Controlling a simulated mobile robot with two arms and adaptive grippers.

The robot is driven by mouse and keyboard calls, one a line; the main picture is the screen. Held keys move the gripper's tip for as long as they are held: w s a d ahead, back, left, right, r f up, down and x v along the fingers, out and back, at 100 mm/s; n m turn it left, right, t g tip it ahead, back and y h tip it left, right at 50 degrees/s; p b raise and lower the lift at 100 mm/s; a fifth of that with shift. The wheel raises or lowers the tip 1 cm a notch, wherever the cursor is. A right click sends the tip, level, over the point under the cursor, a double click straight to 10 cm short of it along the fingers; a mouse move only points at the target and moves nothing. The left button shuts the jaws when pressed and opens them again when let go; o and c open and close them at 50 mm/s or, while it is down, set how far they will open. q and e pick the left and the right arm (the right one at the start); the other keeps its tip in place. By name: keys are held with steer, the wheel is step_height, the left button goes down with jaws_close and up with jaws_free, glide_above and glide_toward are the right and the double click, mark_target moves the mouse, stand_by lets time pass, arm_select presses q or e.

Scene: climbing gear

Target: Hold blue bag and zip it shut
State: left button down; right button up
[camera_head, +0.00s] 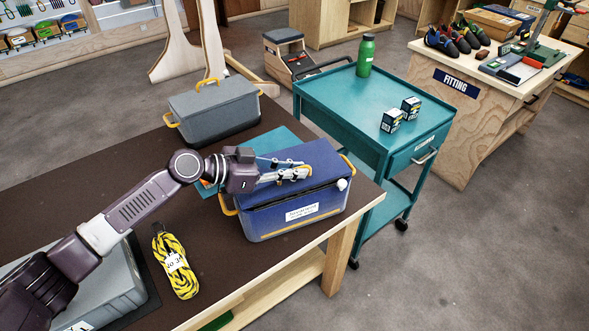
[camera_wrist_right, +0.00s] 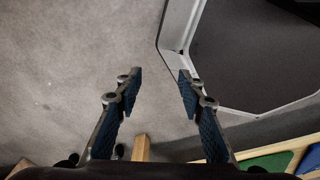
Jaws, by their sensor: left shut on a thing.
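The blue bag (camera_head: 270,222) stands upright on the dark-topped bench, with a white label on its front and yellow-orange handles. A dark gap runs along its upper front, below the lid. A small white knob (camera_head: 342,184) sits at the gap's right end.
A grey bag (camera_head: 215,108) stands behind on the bench (camera_head: 125,165). A yellow-black rope bundle (camera_head: 175,262) lies to the left, near a grey crate (camera_head: 105,285). A teal cart (camera_head: 335,95) with a green bottle and two small boxes stands close behind the bench's right end.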

steer(key=shift+s, duration=0.1)
steer(key=shift+d, duration=0.2)
steer(key=shift+c, duration=0.6)
steer(key=m+t+y, duration=1)
steer(key=m+t, duration=0.4)
steer(key=m, duration=1.5)
glide_toward(345, 186)
steer(key=x, duration=0.9)
steer(key=shift+w+a+f, duration=0.1)
steer(key=shift+w+a, duration=0.05)
steer(key=shift+w, duration=0.1)
